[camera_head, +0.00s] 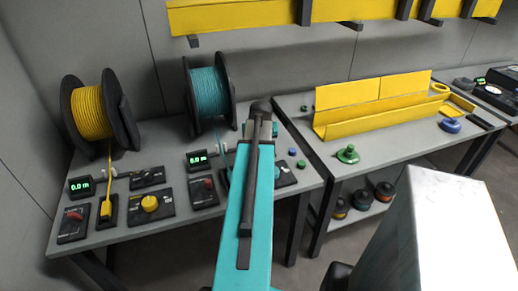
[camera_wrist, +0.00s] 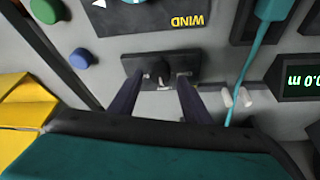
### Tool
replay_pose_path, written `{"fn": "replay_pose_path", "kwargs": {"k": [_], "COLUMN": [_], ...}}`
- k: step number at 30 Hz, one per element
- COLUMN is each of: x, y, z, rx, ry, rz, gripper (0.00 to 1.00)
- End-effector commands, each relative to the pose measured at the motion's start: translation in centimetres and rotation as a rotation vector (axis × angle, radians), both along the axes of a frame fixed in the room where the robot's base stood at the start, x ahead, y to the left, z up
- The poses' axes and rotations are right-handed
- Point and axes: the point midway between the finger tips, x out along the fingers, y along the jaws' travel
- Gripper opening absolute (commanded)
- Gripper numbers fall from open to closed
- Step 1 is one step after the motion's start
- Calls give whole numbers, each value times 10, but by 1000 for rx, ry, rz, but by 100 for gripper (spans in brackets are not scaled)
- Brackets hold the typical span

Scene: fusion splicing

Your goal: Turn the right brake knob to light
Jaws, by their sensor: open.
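In the wrist view, the right brake knob (camera_wrist: 160,70) is a small black knob on a black panel (camera_wrist: 133,66). Small pale marks show on the panel near the knob, too blurred to read. My gripper (camera_wrist: 157,86) is open, with one dark finger on each side of the knob. I cannot tell whether the fingers touch it. In the head view, my teal arm hides the knob, its panel and my gripper.
The WIND panel (camera_wrist: 150,15) lies beside the brake panel. A teal line (camera_wrist: 240,80), two white pegs (camera_wrist: 235,98) and a 0.0 m display (camera_wrist: 300,80) are to the right. The teal spool (camera_head: 208,92) stands behind.

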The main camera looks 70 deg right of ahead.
Motion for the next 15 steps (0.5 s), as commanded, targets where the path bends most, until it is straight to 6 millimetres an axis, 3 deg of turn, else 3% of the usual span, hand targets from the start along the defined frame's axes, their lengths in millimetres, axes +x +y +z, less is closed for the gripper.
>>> {"fn": "replay_pose_path", "kwargs": {"k": [15], "x": [-10], "y": [20], "z": [51], "rx": [0], "ry": [1], "rz": [0], "gripper": [44]}}
